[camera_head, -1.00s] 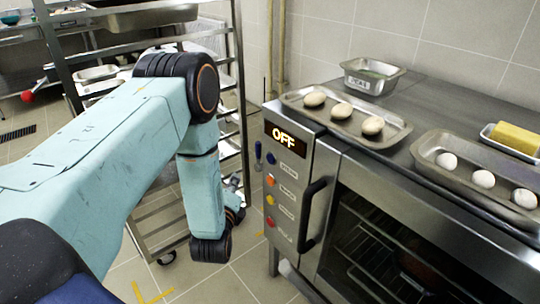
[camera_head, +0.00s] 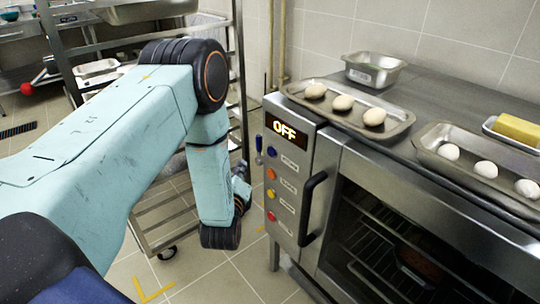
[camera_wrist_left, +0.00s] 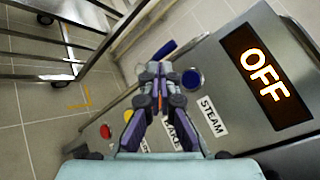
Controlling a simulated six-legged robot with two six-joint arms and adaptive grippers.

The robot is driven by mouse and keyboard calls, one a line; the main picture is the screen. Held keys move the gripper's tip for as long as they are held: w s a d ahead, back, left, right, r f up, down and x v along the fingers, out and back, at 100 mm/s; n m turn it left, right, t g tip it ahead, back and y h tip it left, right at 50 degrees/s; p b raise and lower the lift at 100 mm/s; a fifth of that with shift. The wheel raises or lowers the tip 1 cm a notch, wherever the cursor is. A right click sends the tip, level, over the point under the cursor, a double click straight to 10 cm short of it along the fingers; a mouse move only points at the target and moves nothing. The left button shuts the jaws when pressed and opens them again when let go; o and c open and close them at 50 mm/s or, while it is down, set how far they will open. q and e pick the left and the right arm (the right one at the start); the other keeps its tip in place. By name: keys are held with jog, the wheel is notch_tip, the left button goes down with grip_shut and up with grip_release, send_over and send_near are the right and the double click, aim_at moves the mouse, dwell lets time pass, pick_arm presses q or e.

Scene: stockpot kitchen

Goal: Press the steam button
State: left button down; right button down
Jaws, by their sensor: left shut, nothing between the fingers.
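The steam button is the round blue button (camera_head: 271,152) at the top of the oven's button column, under the OFF display (camera_head: 286,130). In the left wrist view the blue button (camera_wrist_left: 192,79) sits beside the STEAM label (camera_wrist_left: 212,115). My left gripper (camera_head: 246,178) hangs left of the oven's control panel, partly hidden by its own arm. In the left wrist view the shut, empty fingers (camera_wrist_left: 158,70) are just left of the blue button. Contact with the panel cannot be told. My right gripper is not in view.
Orange, yellow and red buttons (camera_head: 270,215) line the panel below. A blue lever (camera_head: 259,145) sticks out at the panel's left edge. The black oven door handle (camera_head: 312,208) is to the right. A metal rack (camera_head: 150,222) stands behind my arm.

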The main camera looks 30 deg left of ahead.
aim_at(267, 150)
pick_arm(q)
jog(key=w+d+b, duration=0.2)
jog(key=w, duration=0.4)
jog(key=shift+w+d, duration=0.15)
jog(key=shift+d, duration=0.2)
dwell(1.2)
jog(key=shift+w+d, duration=0.15)
jog(key=shift+w, duration=0.2)
jog(key=shift+w+d, duration=0.15)
jog(key=shift+w, duration=0.25)
dwell(0.7)
dwell(0.3)
jog(key=shift+s+a+p, duration=0.35)
jog(key=shift+s, duration=0.45)
